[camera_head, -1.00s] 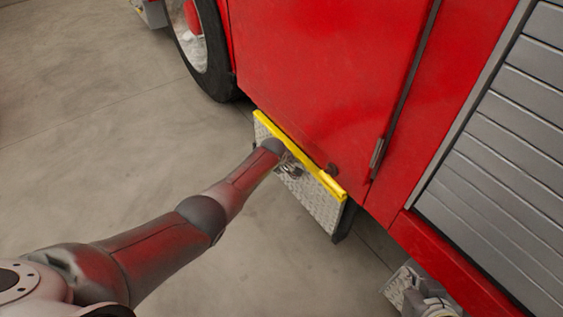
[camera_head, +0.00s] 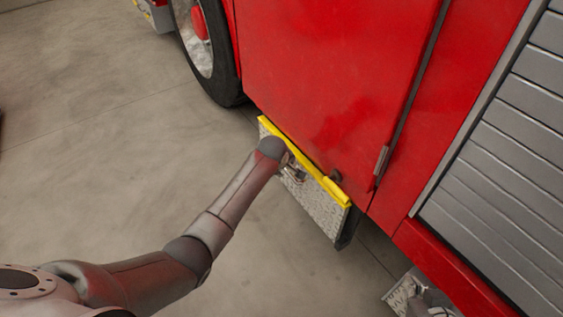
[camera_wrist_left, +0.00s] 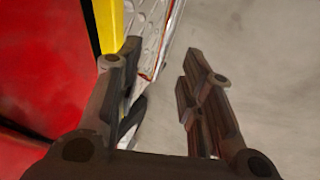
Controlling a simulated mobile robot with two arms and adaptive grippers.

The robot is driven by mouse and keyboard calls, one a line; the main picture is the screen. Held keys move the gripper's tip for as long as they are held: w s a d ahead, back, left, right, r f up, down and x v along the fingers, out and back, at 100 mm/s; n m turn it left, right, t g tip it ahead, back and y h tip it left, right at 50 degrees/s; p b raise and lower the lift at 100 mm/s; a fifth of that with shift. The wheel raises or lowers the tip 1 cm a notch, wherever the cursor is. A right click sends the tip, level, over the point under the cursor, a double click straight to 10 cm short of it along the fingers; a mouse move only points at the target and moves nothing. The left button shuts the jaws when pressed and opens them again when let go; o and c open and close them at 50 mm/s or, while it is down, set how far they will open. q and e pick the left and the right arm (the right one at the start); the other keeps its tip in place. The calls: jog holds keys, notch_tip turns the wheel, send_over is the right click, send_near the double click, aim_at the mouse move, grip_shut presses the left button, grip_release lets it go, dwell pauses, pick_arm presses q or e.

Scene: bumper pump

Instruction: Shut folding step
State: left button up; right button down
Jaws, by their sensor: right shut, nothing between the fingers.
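The folding step (camera_head: 315,205) is a grey tread-plate panel with a yellow strip (camera_head: 305,162) along its upper edge, below the red truck door. It stands steeply, close to the truck's lower body; its exact angle is unclear. My left gripper (camera_head: 294,172) is at the step's outer face, near the yellow strip, partly hidden behind my wrist. In the left wrist view its two fingers (camera_wrist_left: 163,62) are apart, with the plate's edge (camera_wrist_left: 152,50) beyond the gap; contact is unclear. My right gripper (camera_head: 432,300) is shut and empty at the bottom right.
The red truck door (camera_head: 330,80) rises behind the step, with a grey roller shutter (camera_head: 510,170) to the right. A wheel (camera_head: 208,45) stands at upper left. Another tread-plate piece (camera_head: 400,295) is beside my right gripper. The concrete floor (camera_head: 100,120) at left is clear.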

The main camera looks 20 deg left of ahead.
pick_arm(q)
jog(key=shift+v, duration=1.9)
